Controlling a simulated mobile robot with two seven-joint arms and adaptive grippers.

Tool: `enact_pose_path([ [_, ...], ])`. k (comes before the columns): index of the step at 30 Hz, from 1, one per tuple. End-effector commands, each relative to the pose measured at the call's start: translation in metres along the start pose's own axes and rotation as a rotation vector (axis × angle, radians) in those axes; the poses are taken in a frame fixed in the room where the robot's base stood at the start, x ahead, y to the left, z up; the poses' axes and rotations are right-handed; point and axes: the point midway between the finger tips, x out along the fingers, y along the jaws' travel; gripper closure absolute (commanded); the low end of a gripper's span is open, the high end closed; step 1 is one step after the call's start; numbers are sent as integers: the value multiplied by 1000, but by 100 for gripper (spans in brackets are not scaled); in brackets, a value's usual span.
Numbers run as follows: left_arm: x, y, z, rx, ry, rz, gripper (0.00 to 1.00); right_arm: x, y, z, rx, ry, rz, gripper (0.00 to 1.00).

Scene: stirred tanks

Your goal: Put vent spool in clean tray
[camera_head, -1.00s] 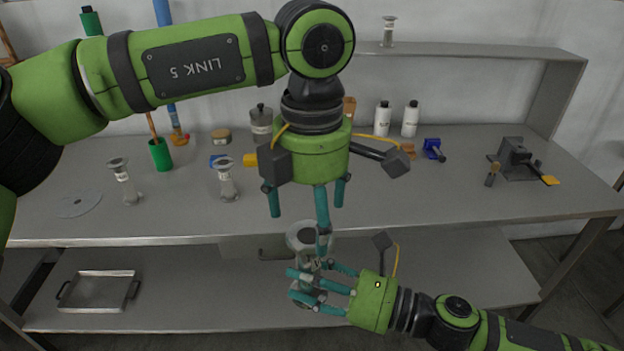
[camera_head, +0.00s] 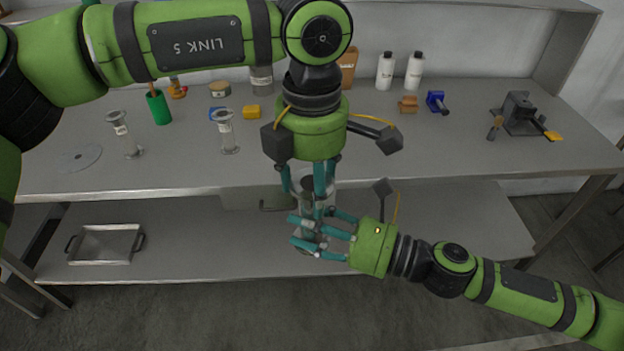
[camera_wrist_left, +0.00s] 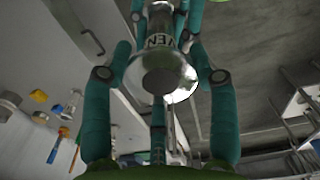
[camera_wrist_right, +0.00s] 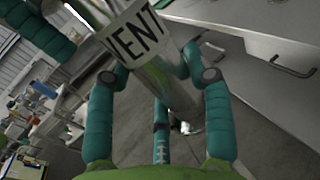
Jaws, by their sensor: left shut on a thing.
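The vent spool, a metal and clear flanged piece with a VENT label, is upright in front of the bench edge and mostly hidden by fingers in the head view. Its label (camera_wrist_right: 135,33) shows in the right wrist view, and its round end flange (camera_wrist_left: 161,75) faces the left wrist view. My left gripper (camera_head: 310,185) is above, pointing down, shut on its upper part. My right gripper (camera_head: 318,232) comes from the right, its fingers closed around the spool lower down. A metal tray (camera_head: 79,257) with dark handles, empty, lies on the lower shelf at the left.
Two similar flanged spools, one at the left (camera_head: 125,137) and one nearer the middle (camera_head: 227,133), stand on the bench top (camera_head: 420,150). A green cup (camera_head: 160,108), white bottles (camera_head: 385,72) and a dark vise-like device (camera_head: 520,113) stand farther back. The lower shelf's middle (camera_head: 190,240) is clear.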

Motion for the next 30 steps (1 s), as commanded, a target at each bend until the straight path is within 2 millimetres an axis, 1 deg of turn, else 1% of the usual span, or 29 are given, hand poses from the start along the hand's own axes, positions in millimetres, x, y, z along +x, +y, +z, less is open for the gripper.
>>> enact_pose_path([
  [1,0,-2,3,6,-7,-2,87,1,2,3,-2,-7,7,26],
  [2,0,-2,3,6,-7,-2,87,1,2,3,-2,-7,7,23],
  [11,-1,-1,2,4,-4,-1,87,0,2,1,0,-3,4,23],
  [14,-1,-1,1,3,-4,-1,87,-3,1,0,2,-2,2,23],
  [17,-1,-1,1,3,-3,0,87,-11,1,-1,4,-2,1,23],
  [30,-1,-1,1,3,-3,0,87,-65,2,-1,3,0,3,23],
])
